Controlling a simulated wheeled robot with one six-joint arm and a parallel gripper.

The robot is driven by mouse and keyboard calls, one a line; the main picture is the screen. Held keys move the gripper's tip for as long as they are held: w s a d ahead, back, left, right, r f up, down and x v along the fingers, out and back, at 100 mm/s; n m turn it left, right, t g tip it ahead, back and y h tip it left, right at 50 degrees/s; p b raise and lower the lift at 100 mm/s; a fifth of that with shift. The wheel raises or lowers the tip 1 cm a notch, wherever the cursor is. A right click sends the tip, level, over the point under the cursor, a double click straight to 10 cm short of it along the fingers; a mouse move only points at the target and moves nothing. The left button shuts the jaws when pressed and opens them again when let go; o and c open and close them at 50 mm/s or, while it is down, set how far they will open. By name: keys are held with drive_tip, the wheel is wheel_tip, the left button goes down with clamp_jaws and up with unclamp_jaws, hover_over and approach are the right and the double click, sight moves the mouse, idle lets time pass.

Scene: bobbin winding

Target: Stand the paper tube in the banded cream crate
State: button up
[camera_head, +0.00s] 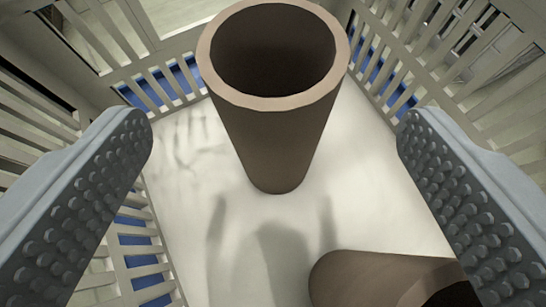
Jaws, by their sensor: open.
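A brown paper tube (272,135) stands upright on the pale floor of a cream slatted crate (185,210), its open end facing up. A second brown tube (365,277) lies on its side in the crate at the lower right, partly cut off by the frame and my right finger. Blue shows through the crate's slats, like a band round the outside. My gripper (272,132) is open above the crate, its studded fingers wide apart at left and right. The standing tube appears between them, with a clear gap on both sides. Nothing is held.
The crate's slatted walls (388,62) rise at the back, left and right. Bare crate floor lies left of the fallen tube and right of the standing one. Shadows fall on the floor in front of the standing tube. Pale slatted structures lie beyond the walls.

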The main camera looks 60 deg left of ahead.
drive_tip(key=shift+s+d+r, duration=0.1)
drive_tip(key=shift+d+r, duration=0.15)
